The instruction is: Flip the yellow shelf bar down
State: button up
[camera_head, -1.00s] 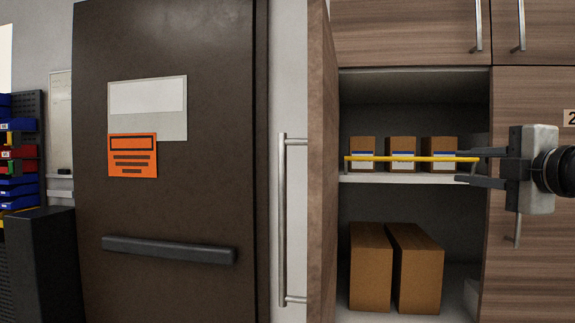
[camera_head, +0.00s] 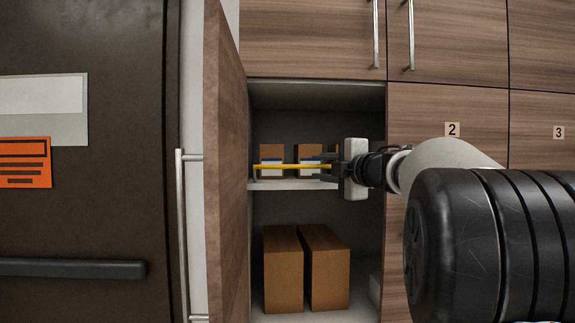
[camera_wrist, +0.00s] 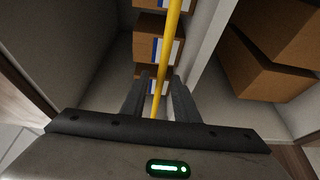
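The yellow shelf bar (camera_head: 285,167) runs level across the front of the small boxes, a little above the shelf board (camera_head: 290,184) in the open cabinet. My gripper (camera_head: 322,169) is at the bar's right end, reaching in from the right. In the wrist view the bar (camera_wrist: 160,90) passes between the two fingers (camera_wrist: 162,92). The fingers are apart, and narrow gaps show beside the bar. The bar's right end is hidden behind my gripper.
Small labelled boxes (camera_head: 271,154) stand on the shelf behind the bar. Two tall cartons (camera_head: 283,270) stand in the compartment below. The open cabinet door (camera_head: 226,170) bounds the left side, and closed cabinet fronts (camera_head: 540,130) are at right.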

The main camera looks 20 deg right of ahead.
jog(key=shift+w+a, duration=0.15)
jog(key=shift+w, duration=0.6)
grip_shut()
jog(key=shift+f, duration=0.15)
